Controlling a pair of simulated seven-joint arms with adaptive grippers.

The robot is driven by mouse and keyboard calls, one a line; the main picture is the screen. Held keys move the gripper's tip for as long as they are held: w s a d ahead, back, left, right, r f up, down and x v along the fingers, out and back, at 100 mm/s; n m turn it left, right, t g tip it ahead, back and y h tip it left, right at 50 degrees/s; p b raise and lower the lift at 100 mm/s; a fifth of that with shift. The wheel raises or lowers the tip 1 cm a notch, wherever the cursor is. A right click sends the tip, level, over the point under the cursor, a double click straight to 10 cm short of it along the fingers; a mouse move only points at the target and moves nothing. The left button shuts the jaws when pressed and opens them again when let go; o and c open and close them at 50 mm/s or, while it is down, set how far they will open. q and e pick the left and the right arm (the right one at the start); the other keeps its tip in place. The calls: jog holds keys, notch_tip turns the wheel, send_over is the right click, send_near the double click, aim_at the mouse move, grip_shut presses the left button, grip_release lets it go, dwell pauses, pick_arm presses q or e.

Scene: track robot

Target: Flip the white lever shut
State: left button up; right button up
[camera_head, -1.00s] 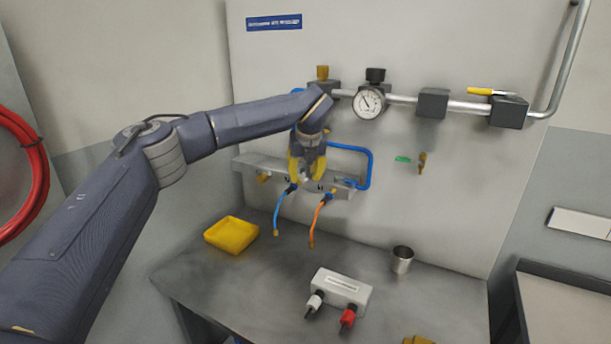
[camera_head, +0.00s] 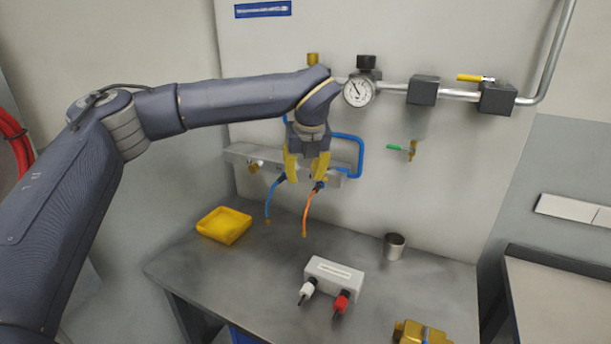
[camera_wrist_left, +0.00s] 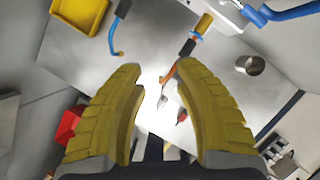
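A small white piece (camera_head: 259,163), possibly the white lever, shows by a brass fitting (camera_head: 252,168) at the left of the grey wall rail (camera_head: 238,152). A white-tipped part (camera_head: 307,287) also sticks out of the white box (camera_head: 335,277) on the table, beside a red-tipped one (camera_head: 341,303). I cannot tell for sure which is the lever. My left gripper (camera_head: 305,178) points down in front of the rail, right of the brass fitting. In the left wrist view its yellow fingers (camera_wrist_left: 163,85) are apart with nothing gripped between them. My right gripper is not in view.
Blue (camera_head: 271,201) and orange (camera_head: 306,211) hoses hang close by the fingers. A blue handle (camera_head: 361,155) and a green-levered valve (camera_head: 402,149) are to the right. A yellow tray (camera_head: 224,225), metal cup (camera_head: 394,246) and gold object (camera_head: 421,333) occupy the table.

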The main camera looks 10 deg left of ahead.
pick_arm(q)
jog(key=shift+s+d, duration=0.35)
jog(key=shift+s, duration=0.4)
jog(key=shift+o, duration=0.4)
jog(key=shift+f, duration=0.1)
jog(key=shift+c, duration=1.1)
jog(key=shift+n+g+h, duration=0.5)
jog(key=shift+g+h, duration=0.1)
jog(key=shift+h, duration=0.2)
jog(key=f, duration=0.1)
jog(key=a+f, duration=0.1)
jog(key=f, duration=0.2)
jog(key=shift+w+a+f, duration=0.1)
jog(key=shift+a+f, duration=0.15)
grip_shut()
jog(key=w+a+r+n+t+h, duration=0.1)
jog(key=w+a+r+n+h, duration=0.35)
jog(key=a+n, duration=0.35)
jog(key=w+a+r+n+t+h, duration=0.1)
jog(key=w+a+r+n+h, duration=0.2)
jog(key=a+r+n+h, duration=0.4)
jog(key=w+d+f+n+y, duration=0.1)
jog(key=w+d+f, duration=0.3)
jog(key=d+f, duration=0.4)
jog(key=shift+w+d+f+n, duration=0.2)
jog(key=shift+d+n, duration=0.3)
jog(key=shift+d, duration=0.5)
